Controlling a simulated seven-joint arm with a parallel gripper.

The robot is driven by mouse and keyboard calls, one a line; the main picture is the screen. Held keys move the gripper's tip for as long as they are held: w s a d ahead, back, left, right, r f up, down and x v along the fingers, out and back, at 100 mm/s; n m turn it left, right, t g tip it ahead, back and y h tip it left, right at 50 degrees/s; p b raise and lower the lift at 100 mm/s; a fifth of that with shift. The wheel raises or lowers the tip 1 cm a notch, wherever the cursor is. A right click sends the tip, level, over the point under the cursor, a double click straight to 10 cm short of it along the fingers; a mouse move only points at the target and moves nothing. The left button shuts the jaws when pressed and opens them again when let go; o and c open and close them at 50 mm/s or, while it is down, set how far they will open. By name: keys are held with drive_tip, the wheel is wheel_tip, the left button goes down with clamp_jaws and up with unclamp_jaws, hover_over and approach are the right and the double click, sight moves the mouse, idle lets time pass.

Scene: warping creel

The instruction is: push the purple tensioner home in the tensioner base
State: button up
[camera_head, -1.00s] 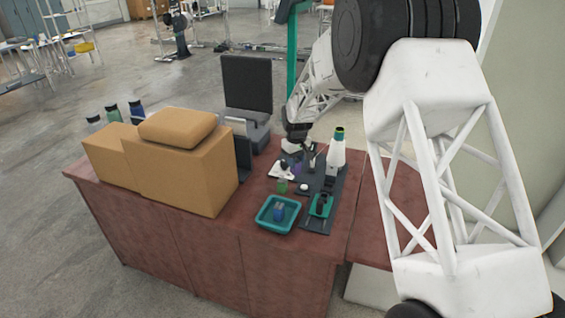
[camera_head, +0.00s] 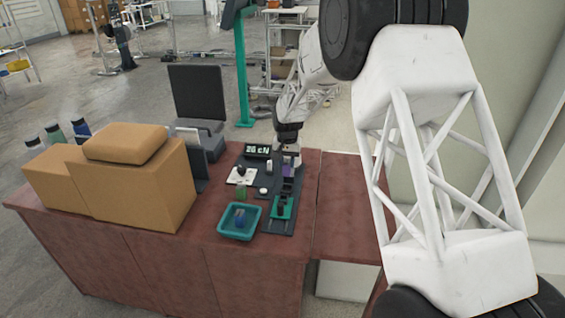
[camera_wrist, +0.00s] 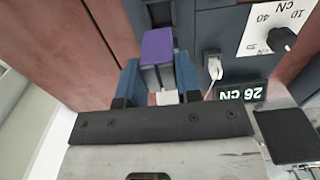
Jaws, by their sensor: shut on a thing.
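The purple tensioner (camera_wrist: 157,47) is between the two blue fingers of my gripper (camera_wrist: 160,75) in the wrist view. The fingers are shut on it. In the head view the purple tensioner (camera_head: 288,171) is a small patch below my gripper (camera_head: 289,160), over the dark fixture plate (camera_head: 268,215). The wrist view shows a dark grey panel (camera_wrist: 206,18) beside the tensioner. I cannot clearly make out the tensioner base, nor whether the tensioner is fully seated.
A display (camera_head: 258,150) reads 26 cN. A white dial card (camera_head: 241,175) lies left of my gripper. A teal holder (camera_head: 281,208) stands in front. Cardboard boxes (camera_head: 150,190) fill the left.

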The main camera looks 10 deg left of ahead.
sight(287, 175)
drive_tip(key=shift+f, duration=0.15)
idle(0.3)
drive_tip(key=shift+f, duration=2.2)
drive_tip(key=shift+f, duration=0.6)
drive_tip(key=shift+f, duration=0.4)
drive_tip(key=shift+f, duration=0.7)
idle(0.5)
drive_tip(key=o, duration=1)
drive_tip(key=shift+o, duration=0.4)
drive_tip(key=shift+o, duration=0.8)
